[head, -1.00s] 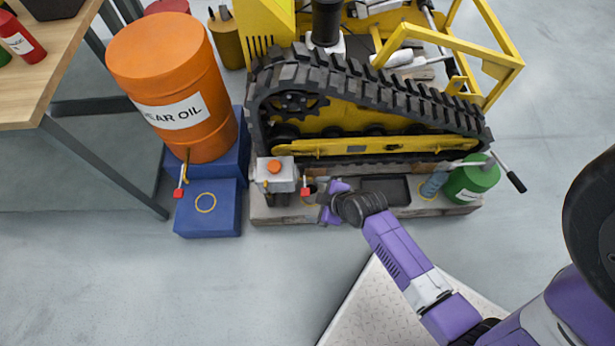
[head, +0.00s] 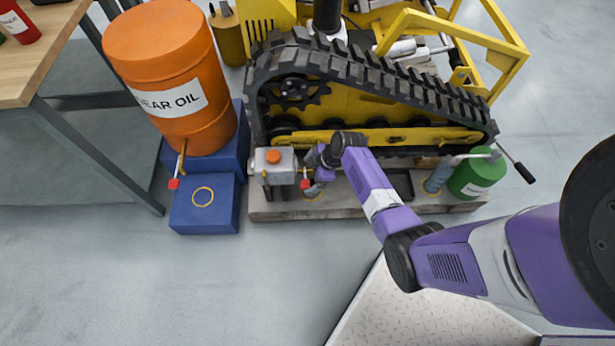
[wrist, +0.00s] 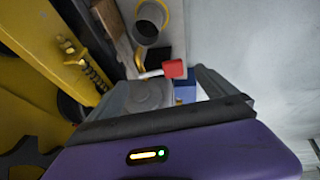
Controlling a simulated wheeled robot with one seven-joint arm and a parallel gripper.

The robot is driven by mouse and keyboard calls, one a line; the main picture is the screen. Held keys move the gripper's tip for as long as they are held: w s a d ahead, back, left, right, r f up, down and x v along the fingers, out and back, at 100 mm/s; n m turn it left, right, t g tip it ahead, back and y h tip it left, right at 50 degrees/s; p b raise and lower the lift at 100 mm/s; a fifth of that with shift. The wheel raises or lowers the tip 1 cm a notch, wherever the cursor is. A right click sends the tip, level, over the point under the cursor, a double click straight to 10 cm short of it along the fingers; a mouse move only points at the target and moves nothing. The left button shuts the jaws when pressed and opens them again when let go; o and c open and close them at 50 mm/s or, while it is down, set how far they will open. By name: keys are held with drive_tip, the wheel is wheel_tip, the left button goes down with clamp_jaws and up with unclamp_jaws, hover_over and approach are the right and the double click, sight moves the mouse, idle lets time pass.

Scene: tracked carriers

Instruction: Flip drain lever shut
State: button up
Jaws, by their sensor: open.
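A small lever with a red end (head: 305,183) hangs at the right side of a grey box with an orange cap (head: 274,166), in front of the yellow tracked machine. In the wrist view the red end (wrist: 174,69) shows on a pale stem, between and just beyond my fingertips. My gripper (head: 314,178) is close beside the lever on its right, partly hidden by my arm; in the wrist view my gripper (wrist: 168,82) is open with no object gripped. I cannot tell whether the fingers touch the lever. A second red-ended lever (head: 173,183) hangs from the tap of the orange gear oil drum (head: 160,50).
The black track (head: 380,70) stands right behind the grey box. A blue step (head: 205,220) sits left of the plank base (head: 340,205). A green can (head: 477,177) stands at the base's right end. The floor in front is free.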

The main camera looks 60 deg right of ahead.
drive_tip(key=shift+b+x, duration=0.3)
drive_tip(key=shift+x, duration=0.95)
drive_tip(key=c, duration=2.1)
drive_tip(key=shift+w+d+r+g+y, duration=0.15)
drive_tip(key=shift+d+r+g+y, duration=0.05)
drive_tip(key=shift+g+y, duration=0.1)
drive_tip(key=shift+r+g+y+b, duration=0.2)
drive_tip(key=shift+g+y+b, duration=0.2)
drive_tip(key=shift+y, duration=0.1)
